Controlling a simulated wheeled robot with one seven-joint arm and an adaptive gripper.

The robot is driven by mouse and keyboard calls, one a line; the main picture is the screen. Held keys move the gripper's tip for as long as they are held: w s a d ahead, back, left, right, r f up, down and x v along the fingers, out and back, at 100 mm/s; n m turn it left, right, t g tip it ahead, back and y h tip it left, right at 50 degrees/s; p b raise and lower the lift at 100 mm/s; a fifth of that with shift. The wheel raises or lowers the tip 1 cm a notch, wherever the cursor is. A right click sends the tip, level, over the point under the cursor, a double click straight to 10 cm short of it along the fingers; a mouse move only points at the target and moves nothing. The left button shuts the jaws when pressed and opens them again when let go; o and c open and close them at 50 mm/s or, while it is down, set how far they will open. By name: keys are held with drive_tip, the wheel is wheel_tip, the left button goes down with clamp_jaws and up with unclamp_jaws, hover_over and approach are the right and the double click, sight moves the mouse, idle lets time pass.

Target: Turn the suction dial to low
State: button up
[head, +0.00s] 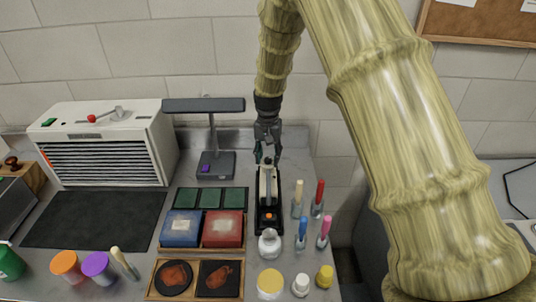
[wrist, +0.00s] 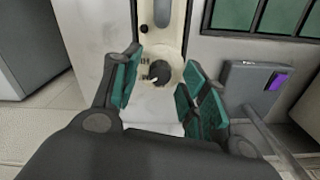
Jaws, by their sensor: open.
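The suction dial (wrist: 160,74) is a small round cream knob with a dark pointer part, on a pale upright panel (wrist: 170,117) in the wrist view. Small dark marks sit beside it, too small to read surely. My gripper (wrist: 165,88) is open, its green-padded fingers on either side of the dial with visible gaps; I cannot tell the depth between them. In the head view my gripper (head: 267,152) points down at the back end of a narrow black-and-white device (head: 269,197) with an orange button. The dial is hidden there.
A lamp (head: 214,164) with a purple switch stands close left of my gripper. The dark mat (head: 95,219) is clear.

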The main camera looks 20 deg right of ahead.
drive_tip(key=shift+s, duration=0.15)
clamp_jaws()
idle(0.4)
drive_tip(key=n, duration=1.1)
drive_tip(key=shift+n, duration=0.3)
idle(0.3)
unclamp_jaws()
